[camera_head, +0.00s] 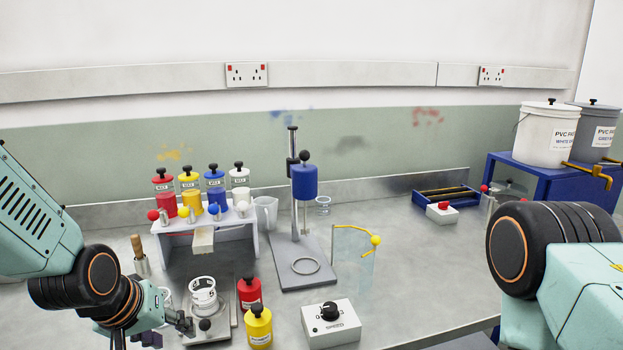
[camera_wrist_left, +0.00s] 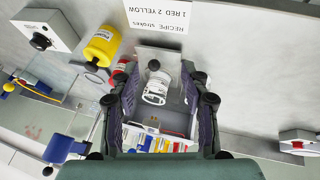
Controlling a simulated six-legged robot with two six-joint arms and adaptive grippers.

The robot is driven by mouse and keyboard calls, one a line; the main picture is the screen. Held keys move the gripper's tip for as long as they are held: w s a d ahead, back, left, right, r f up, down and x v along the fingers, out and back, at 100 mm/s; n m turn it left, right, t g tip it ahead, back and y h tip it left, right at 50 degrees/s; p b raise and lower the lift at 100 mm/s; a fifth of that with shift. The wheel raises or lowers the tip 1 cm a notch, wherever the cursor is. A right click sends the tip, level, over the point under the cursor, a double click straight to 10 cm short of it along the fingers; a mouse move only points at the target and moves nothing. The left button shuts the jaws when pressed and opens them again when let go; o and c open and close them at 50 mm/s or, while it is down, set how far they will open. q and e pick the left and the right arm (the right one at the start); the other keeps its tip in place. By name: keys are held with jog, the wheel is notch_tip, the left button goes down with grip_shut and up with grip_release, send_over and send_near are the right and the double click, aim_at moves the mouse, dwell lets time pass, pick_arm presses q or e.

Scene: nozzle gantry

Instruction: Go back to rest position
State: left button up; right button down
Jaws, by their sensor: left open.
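My left gripper (camera_head: 168,332) is at the bottom left of the head view, beside the white pot. In the left wrist view, my left gripper (camera_wrist_left: 155,95) has its fingers spread apart with nothing gripped. The white pot (camera_head: 203,292) with dark lettering stands on a small metal stand with a black knob (camera_head: 204,324). In the left wrist view, the white pot (camera_wrist_left: 157,88) shows between and beyond the fingers. My right arm comes in at the right edge of the head view, but its gripper is out of the picture.
A red bottle (camera_head: 249,290) and a yellow bottle (camera_head: 258,327) stand right of the pot. A SPEED control box (camera_head: 331,322) is nearby. A dispenser rack (camera_head: 248,228) with several coloured bottles and a mixer stand (camera_head: 297,275) are behind.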

pick_arm(q)
jog(key=s+f+m+g+y+b, duration=0.1)
jog(key=s+f+b, duration=0.1)
jog(key=s+f, duration=0.5)
jog(key=s+f+m+b, duration=0.1)
jog(key=s+f, duration=0.3)
jog(key=f, duration=0.7)
jog(key=s+f+g+b, duration=0.1)
jog(key=s+f+g, duration=0.1)
jog(key=s+f, duration=0.4)
jog(key=s+f+g+b, duration=0.1)
jog(key=s+f, duration=0.4)
jog(key=s, duration=0.7)
jog(key=shift+s+d+f+m+g+y, duration=0.3)
jog(key=shift+f+m+g, duration=0.1)
jog(key=shift+g, duration=0.4)
jog(key=shift+r, duration=0.1)
